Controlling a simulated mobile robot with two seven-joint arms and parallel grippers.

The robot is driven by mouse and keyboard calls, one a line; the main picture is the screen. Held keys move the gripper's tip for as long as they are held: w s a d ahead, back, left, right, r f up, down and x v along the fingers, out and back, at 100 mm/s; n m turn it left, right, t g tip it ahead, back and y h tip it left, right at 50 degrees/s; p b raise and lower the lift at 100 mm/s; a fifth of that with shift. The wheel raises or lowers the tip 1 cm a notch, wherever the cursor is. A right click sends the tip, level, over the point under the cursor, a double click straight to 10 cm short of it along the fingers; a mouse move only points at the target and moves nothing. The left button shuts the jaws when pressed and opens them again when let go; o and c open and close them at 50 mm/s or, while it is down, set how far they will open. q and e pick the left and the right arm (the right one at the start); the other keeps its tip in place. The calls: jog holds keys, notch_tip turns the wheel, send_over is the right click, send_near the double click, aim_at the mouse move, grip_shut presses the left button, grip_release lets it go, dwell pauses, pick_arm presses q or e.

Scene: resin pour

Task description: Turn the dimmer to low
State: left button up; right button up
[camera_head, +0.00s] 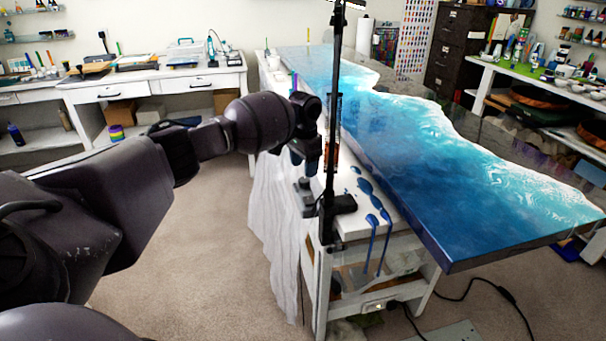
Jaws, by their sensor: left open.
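My left arm comes in from the left, and its gripper (304,162) hangs at the near left edge of the resin table, close to a black upright pole (330,130). The gripper is open; its fingertips are small and dark, partly merged with what lies behind. A small grey block (304,190) sits just below it; I cannot tell for sure whether this is the dimmer. A black clamp-like block (342,204) is fixed at the pole beside the table edge. No dimmer knob or setting can be made out. My right gripper is not in view.
A long blue-and-white resin slab (440,150) covers the table to the right. Blue drips run down its white support (358,215). A white cloth (275,205) hangs on the left side. Black cables (480,282) lie on the floor. Carpet (200,260) is clear at left.

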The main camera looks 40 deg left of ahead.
aim_at(304, 179)
pick_arm(q)
notch_tip(304, 179, up, 6)
jog(key=shift+p, duration=0.4)
